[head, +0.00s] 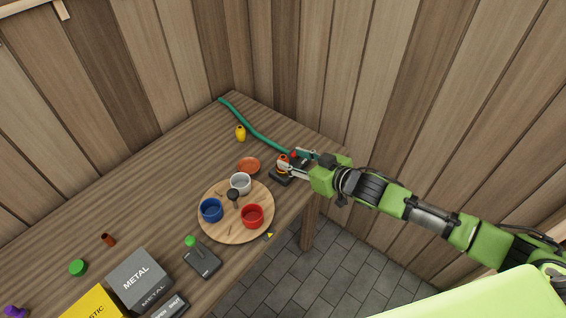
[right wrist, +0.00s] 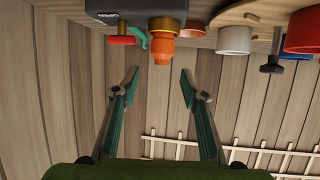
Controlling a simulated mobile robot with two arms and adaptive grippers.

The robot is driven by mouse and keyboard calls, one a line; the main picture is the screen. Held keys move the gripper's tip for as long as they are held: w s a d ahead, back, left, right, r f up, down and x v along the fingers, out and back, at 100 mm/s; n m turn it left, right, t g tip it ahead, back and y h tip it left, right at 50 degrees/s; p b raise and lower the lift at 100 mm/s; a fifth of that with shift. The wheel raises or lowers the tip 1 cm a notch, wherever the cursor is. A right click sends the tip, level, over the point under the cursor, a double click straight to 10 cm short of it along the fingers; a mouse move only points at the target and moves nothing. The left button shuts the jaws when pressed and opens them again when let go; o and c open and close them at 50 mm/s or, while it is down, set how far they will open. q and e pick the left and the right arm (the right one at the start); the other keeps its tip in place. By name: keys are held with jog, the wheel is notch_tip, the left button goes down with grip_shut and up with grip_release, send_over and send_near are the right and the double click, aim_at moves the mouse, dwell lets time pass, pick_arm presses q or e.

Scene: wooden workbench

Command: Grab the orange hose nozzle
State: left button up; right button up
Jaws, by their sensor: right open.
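The orange hose nozzle (head: 283,157) is small in the head view, near the table's right edge, with a yellow band below it and partly covered by my right gripper. In the right wrist view, where the table is at the top, the orange nozzle (right wrist: 163,54) shows close, just ahead of the gap between my fingers. My right gripper (head: 291,160) is open, one finger on each side of the nozzle's line; the fingers also show in the right wrist view (right wrist: 160,76). I see no finger touching it. My left gripper is not in view.
A dark box (head: 280,179) sits beside the nozzle. The green hose (head: 254,132) runs to the back corner. A round wooden board (head: 210,230) with red, blue and white cups is to the left, and an orange saucer (head: 249,165) lies behind it. Wooden walls stand behind.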

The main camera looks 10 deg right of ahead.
aim_at(285, 159)
jog(key=shift+f+p+x, duration=0.25)
jog(key=shift+p+x, duration=0.35)
jog(key=shift+x, duration=2.05)
jog(key=shift+s, duration=0.15)
jog(key=shift+s, duration=0.1)
grip_shut()
jog(key=shift+f, duration=0.1)
